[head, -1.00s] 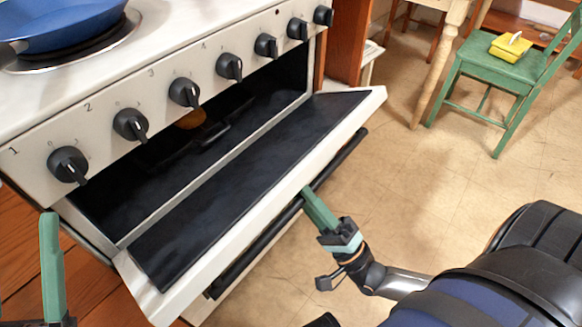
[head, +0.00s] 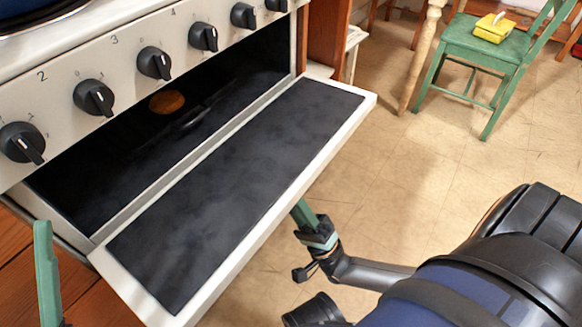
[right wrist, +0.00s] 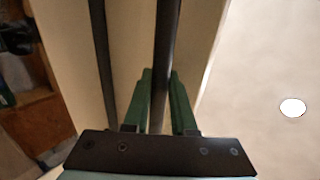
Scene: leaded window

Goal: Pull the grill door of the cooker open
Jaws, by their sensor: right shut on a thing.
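The grill door (head: 235,185) of the cooker (head: 130,62) hangs open, folded down to nearly flat. Its dark inner panel faces up and its pale frame runs around it. My right gripper (head: 303,213) is at the door's outer edge, with its fingertips partly hidden by the door. In the right wrist view its green fingers (right wrist: 160,92) are shut around a dark handle bar (right wrist: 167,45). The handle is hidden under the door in the head view. My left gripper (head: 46,270) shows at the lower left as one upright green finger, apart from the door.
A row of black knobs (head: 154,63) lines the panel above the dark grill opening, where a round orange-brown thing (head: 167,102) shows. A blue pan (head: 30,10) sits on the hob. A green chair (head: 487,45) stands at the upper right. The tiled floor (head: 400,185) between is clear.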

